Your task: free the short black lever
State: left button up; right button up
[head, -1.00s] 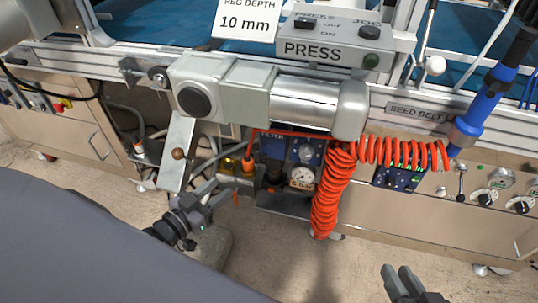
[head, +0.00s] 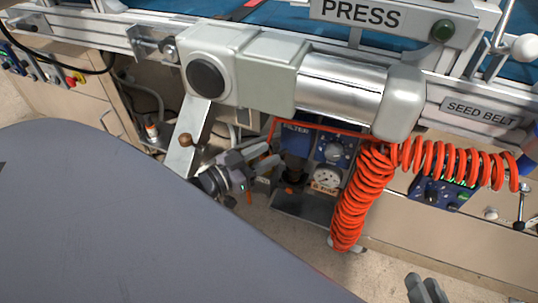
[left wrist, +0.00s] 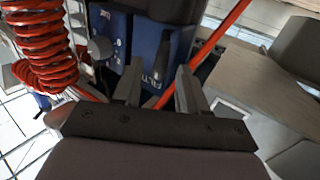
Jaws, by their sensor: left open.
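I cannot pick out the short black lever for certain in either view. My left gripper (head: 268,155) is open and empty, its fingers pointing right toward the blue filter unit (head: 296,141) under the machine. In the left wrist view the open fingers (left wrist: 158,85) stand before the blue filter housing (left wrist: 147,50), and a thin orange tube (left wrist: 205,50) runs slantwise past them. I cannot tell whether they touch. A dark part (head: 293,174) hangs below the filter. My right gripper (head: 427,287) is at the bottom edge, partly cut off; its opening is unclear.
A coiled orange hose (head: 362,200) hangs right of the gauge (head: 326,180). A grey motor housing (head: 270,75) juts out above, with a metal arm (head: 187,145) hanging near my left gripper. A control panel (head: 440,193) lies right. Floor (head: 290,240) is open below.

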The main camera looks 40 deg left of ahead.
pick_arm(q)
jog(key=shift+x, duration=0.8)
jog(key=shift+c, duration=0.2)
